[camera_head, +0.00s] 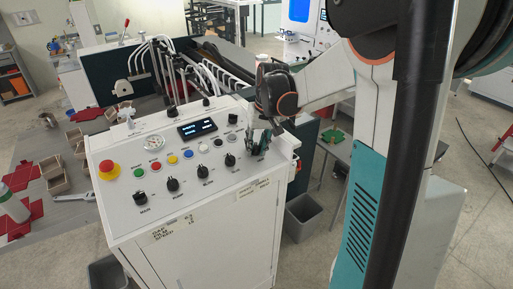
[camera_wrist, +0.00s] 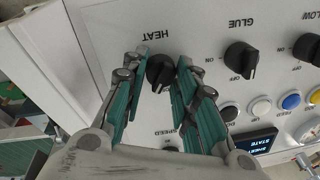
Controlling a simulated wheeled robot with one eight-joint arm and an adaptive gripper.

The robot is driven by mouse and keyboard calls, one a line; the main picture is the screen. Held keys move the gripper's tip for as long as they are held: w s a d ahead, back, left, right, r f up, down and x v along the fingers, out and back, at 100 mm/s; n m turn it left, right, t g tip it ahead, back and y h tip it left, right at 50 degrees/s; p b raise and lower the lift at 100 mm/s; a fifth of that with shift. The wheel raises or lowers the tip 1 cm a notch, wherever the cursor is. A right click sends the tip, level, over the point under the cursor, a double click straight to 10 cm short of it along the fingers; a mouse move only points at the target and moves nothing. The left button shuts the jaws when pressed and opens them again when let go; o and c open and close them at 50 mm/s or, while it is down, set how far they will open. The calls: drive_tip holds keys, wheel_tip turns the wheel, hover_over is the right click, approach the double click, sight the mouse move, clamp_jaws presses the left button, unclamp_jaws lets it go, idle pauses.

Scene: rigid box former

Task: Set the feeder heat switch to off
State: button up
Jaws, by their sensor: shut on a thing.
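The feeder heat switch is a black rotary knob (camera_wrist: 160,70) under the upside-down HEAT label in the wrist view. My gripper (camera_wrist: 161,72) has its green-padded fingers on both sides of this knob and is shut on it. The fingers cover the knob's on and off marks, so its setting is hard to read. In the head view my gripper (camera_head: 258,142) is at the right end of the white control panel (camera_head: 215,185) and hides the heat knob.
The glue knob (camera_wrist: 240,60) sits beside the heat knob. Other black knobs (camera_head: 172,184), coloured buttons, a red emergency stop (camera_head: 108,168) and a display (camera_head: 197,128) are on the panel. A grey bin (camera_head: 305,217) stands on the floor at right.

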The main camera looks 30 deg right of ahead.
drive_tip(key=n+b, duration=0.1)
drive_tip(key=n, duration=0.5)
drive_tip(key=shift+a, duration=0.1)
drive_tip(key=shift+n, duration=0.4)
drive_tip(key=o, duration=1)
drive_tip(key=shift+o, duration=0.2)
drive_tip(key=v, duration=1.2)
drive_tip(key=shift+w, duration=0.25)
drive_tip(key=shift+a, duration=0.1)
